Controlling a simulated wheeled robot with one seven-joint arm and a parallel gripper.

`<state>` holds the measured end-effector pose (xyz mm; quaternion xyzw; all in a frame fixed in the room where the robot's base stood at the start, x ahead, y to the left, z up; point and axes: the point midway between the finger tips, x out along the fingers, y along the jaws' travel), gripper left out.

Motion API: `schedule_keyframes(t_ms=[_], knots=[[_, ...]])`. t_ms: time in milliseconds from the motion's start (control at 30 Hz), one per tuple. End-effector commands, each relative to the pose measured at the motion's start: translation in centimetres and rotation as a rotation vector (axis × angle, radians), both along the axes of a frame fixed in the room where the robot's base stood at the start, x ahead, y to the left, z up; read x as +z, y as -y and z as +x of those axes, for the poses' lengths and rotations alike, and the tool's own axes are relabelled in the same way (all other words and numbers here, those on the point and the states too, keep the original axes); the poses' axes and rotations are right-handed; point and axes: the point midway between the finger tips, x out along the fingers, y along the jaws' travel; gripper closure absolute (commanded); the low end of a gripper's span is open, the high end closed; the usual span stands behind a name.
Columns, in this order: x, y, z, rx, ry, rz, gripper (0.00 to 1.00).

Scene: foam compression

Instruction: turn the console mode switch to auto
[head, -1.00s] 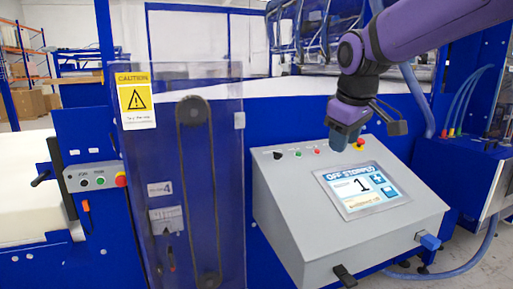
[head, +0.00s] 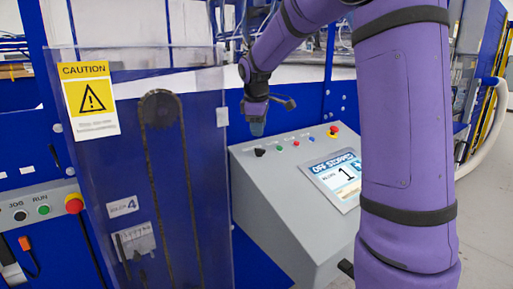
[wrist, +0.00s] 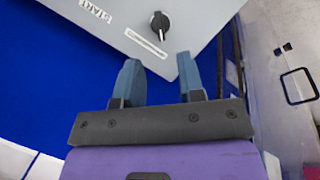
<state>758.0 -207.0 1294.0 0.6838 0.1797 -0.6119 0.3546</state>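The grey console (head: 290,215) stands in the middle of the head view. Its black mode switch (head: 259,152) is at the left end of the control row. The screen (head: 336,176) reads "OFF STOPPED" and "1". My gripper (head: 257,130) hangs just above the switch, pointing down. In the wrist view the black knob (wrist: 159,24) has a pale pointer line and lies beyond the fingertips, roughly between them. My gripper (wrist: 158,64) is open and empty, its two blue fingers apart and not touching the knob.
A green button (head: 279,148), a red button (head: 296,143) and a red emergency stop (head: 333,131) share the console top. A clear guard panel (head: 205,190) with a caution sign (head: 89,97) stands close on the left. My purple arm covers the console's right side.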

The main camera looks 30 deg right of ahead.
Motion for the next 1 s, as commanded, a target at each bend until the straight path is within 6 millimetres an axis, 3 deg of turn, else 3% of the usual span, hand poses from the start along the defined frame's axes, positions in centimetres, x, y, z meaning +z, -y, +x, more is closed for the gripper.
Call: schedule_keyframes(t_ms=[200,400,600,867,900,1000], knots=[[-4.0,0.8,0.7,0.0,-0.003,0.0,0.64],[-6.6,1.3,1.2,-0.001,-0.001,0.0,0.64],[-7.7,1.5,1.5,-0.001,0.001,-0.001,0.64],[-7.9,1.5,1.5,-0.001,0.001,-0.001,0.64],[-7.9,1.5,1.5,-0.001,0.001,-0.001,0.67],[-7.8,1.5,1.5,-0.001,0.001,-0.001,0.9]])
